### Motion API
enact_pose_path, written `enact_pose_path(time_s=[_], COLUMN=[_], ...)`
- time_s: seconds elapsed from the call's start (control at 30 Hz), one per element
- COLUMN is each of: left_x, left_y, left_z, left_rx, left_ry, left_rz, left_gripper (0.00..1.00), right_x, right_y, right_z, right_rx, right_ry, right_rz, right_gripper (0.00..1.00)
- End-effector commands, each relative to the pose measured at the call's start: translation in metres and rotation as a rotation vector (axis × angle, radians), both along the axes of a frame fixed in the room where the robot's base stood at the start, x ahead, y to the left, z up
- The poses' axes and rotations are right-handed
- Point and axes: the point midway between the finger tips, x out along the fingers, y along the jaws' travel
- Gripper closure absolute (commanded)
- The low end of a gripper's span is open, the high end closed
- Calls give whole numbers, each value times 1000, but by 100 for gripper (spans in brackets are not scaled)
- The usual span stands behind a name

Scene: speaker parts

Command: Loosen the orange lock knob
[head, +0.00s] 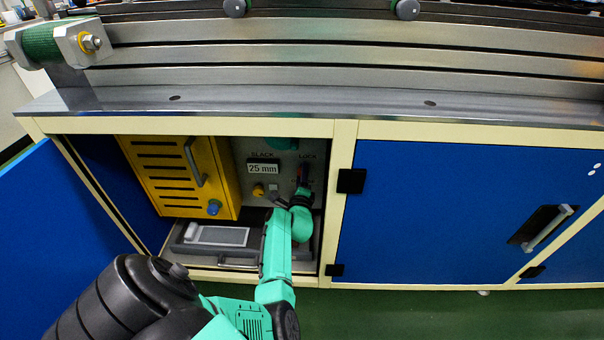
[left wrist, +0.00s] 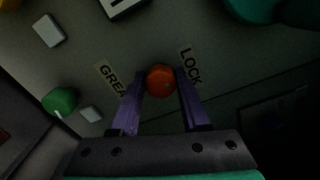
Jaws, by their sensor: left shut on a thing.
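The orange lock knob (left wrist: 160,78) sits on the grey panel (left wrist: 215,65) beside the LOCK label (left wrist: 190,66). My left gripper (left wrist: 160,82) has its two purple fingers on either side of the knob and is shut on it. In the head view my left gripper (head: 303,174) reaches into the open cabinet just below the LOCK label, and its fingers and wrist hide the knob there. My right gripper is not in view.
A display reading 25 mm (head: 263,169) is left of my gripper. A yellow box with a handle (head: 170,172) fills the cabinet's left side. A drawer tray (head: 240,255) lies below. The green knob (left wrist: 60,101) is nearby. A closed blue door (head: 430,220) stands right.

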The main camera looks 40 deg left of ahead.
Motion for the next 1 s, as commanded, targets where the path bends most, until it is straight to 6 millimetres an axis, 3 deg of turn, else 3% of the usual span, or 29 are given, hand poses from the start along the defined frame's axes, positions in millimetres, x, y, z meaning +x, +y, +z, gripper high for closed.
enact_pose_path(time_s=[0.33,0.87,0.9,0.97,1.0], left_x=[1,1,2,2,1], left_y=[1,1,1,1,1], left_z=[3,4,4,4,4], left_rx=[-124,-146,-145,-145,-145], left_ry=[-102,-122,-122,-122,-121], left_rz=[0,-1,-1,-1,-1], left_gripper=[100,100,50,27,24], right_x=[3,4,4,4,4], right_y=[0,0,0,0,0], right_z=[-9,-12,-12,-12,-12], right_rx=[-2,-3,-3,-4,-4], right_ry=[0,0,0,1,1], right_rz=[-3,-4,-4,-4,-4], right_gripper=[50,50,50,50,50])
